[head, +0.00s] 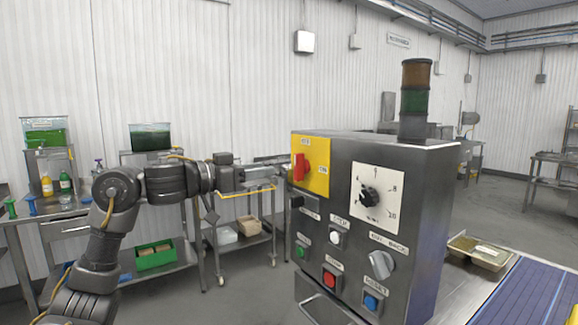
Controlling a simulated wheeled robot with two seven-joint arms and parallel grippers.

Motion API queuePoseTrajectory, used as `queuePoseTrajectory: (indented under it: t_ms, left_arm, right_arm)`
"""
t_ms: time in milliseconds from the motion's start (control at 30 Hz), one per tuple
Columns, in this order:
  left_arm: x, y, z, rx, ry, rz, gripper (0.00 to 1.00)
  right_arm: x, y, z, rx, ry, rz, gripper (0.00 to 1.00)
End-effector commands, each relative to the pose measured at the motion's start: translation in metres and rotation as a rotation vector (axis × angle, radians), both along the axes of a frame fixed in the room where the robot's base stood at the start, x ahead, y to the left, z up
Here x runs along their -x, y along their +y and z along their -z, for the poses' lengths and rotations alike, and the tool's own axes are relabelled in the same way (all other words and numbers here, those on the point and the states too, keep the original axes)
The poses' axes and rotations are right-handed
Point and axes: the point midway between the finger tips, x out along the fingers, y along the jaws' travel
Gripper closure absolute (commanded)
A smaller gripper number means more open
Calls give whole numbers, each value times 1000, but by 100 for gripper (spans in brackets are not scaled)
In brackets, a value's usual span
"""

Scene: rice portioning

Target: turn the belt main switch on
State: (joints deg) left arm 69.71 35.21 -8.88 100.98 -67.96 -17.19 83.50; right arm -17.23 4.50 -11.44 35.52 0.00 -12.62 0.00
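The belt main switch is a red rotary handle (299,167) on a yellow plate (318,178), at the upper left of the front of a grey metal control box (400,205). The red handle looks roughly upright. My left gripper (281,170) reaches in from the left, level with the handle. Its tips end just left of the handle and the box's left edge. I cannot tell whether they touch the handle or how wide the fingers are apart. My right gripper is not in view.
The box also carries a white dial (377,198), a grey selector knob (382,264) and several coloured buttons. A signal tower (415,98) stands on top. A blue belt (525,295) with a food tray (479,252) lies at right. Steel tables stand behind my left arm.

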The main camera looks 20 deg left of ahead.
Motion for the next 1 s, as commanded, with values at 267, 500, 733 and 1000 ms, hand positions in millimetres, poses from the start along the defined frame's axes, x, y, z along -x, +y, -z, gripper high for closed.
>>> queuePoseTrajectory:
  t_ms: [267, 500, 733, 1000]
  left_arm:
    - [-41, -35, -2, 3, 4, 3, 64]
    - [-63, -53, -1, 2, 2, 2, 64]
    - [-69, -57, 0, 1, 1, 0, 64]
    - [-68, -57, 0, 0, 0, 0, 78]
  right_arm:
    - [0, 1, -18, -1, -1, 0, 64]
    - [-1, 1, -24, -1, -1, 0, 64]
    - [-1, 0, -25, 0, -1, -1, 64]
    - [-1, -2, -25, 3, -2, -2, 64]
